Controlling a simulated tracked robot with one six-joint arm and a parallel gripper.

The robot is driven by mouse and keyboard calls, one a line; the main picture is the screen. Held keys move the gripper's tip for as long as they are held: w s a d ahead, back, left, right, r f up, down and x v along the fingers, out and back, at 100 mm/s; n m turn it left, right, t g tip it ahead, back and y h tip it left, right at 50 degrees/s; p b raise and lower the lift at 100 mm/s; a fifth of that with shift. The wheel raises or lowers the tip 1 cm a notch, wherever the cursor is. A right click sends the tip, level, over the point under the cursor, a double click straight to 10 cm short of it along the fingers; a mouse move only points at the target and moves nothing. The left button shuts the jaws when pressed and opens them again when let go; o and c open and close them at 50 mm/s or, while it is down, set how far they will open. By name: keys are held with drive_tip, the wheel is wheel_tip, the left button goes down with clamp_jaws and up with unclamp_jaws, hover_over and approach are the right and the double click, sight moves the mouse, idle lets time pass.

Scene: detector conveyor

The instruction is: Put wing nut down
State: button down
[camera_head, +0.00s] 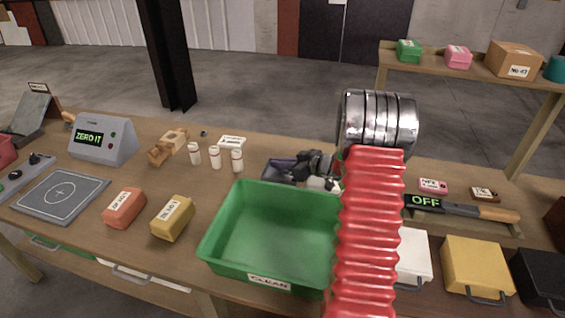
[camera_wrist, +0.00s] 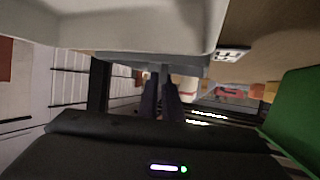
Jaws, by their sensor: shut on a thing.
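My gripper (camera_head: 312,162) is low over the workbench, just behind the green CLEAN tray, beside a small dark blue-grey bin (camera_head: 280,169). In the wrist view its two dark fingers (camera_wrist: 160,78) are close together, shut on the wing nut. The wing nut itself is too small or too hidden to make out. A pale grey surface fills the top of the wrist view, close above the fingers. My red ribbed arm sleeve hides part of the bench in the head view.
The green CLEAN tray (camera_head: 268,188) is empty where visible. Three white bottles (camera_head: 216,159) stand left of my gripper. An orange block (camera_head: 124,208) and a yellow block (camera_head: 173,218) lie farther left. A detector wand (camera_head: 440,205) reading OFF lies right of my arm.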

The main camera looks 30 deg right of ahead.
drive_tip(key=shift+s+f, duration=0.1)
drive_tip(key=shift+f, duration=0.2)
drive_tip(key=shift+s+f, duration=0.1)
drive_tip(key=shift+f, duration=0.25)
drive_tip(key=c, duration=1.9)
unclamp_jaws()
drive_tip(key=shift+s+f, duration=0.1)
drive_tip(key=shift+f, duration=0.05)
drive_tip(key=shift+c, duration=0.2)
drive_tip(key=shift+r, duration=0.45)
drive_tip(key=shift+s+d+r, duration=0.2)
drive_tip(key=v, duration=1.1)
drive_tip(key=shift+r, duration=0.35)
